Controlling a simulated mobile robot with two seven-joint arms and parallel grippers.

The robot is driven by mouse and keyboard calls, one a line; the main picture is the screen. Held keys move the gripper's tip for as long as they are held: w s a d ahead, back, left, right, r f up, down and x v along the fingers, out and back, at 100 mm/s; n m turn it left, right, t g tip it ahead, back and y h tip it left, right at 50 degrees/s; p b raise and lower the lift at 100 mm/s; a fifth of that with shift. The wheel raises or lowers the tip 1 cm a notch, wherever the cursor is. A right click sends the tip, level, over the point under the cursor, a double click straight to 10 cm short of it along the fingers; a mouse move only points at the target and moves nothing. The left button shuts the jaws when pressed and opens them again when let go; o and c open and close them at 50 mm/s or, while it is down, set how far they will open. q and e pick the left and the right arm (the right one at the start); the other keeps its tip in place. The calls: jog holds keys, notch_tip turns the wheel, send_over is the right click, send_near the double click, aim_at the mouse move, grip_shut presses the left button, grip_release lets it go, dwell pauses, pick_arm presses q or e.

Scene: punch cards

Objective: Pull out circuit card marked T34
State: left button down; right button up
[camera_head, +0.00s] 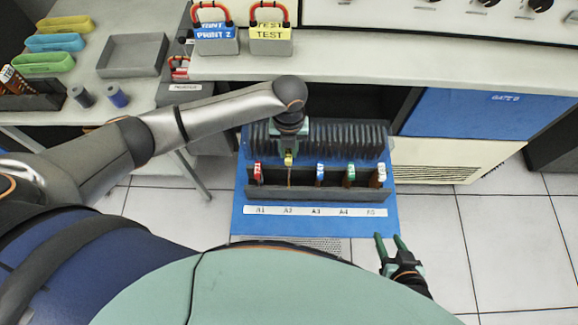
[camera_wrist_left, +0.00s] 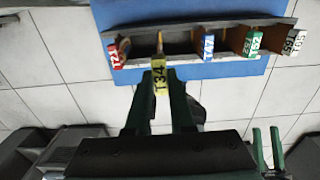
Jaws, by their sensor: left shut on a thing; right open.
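The yellow-labelled card T34 (camera_wrist_left: 160,80) is between the fingers of my left gripper (camera_wrist_left: 160,100), which is shut on it. In the head view the yellow label (camera_head: 288,160) shows just below that gripper (camera_head: 289,150), over position A2 of the card rack (camera_head: 330,195). The card's thin brown edge runs from the label towards the rack; I cannot tell how much of it is inside the slot. My right gripper (camera_head: 389,238) is open and empty, in front of the rack's right corner.
Other cards stand in the rack: red (camera_head: 258,172), blue (camera_head: 320,174), green (camera_head: 349,173) and white-brown (camera_head: 379,175). The rack sits on a blue drawer (camera_head: 240,222). A counter edge (camera_head: 400,72) lies above and behind. Open tiled floor (camera_head: 490,240) lies to the right.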

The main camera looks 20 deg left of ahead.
pick_arm(q)
jog(key=shift+w+r, duration=0.25)
jog(key=shift+r, duration=0.3)
jog(key=shift+w+r, duration=0.25)
jog(key=shift+r, duration=0.25)
jog(key=shift+w+r, duration=0.1)
jog(key=shift+r, duration=0.9)
jog(key=shift+s+r, duration=0.45)
jog(key=shift+r, duration=0.15)
jog(key=shift+w, duration=0.15)
jog(key=shift+r, duration=0.15)
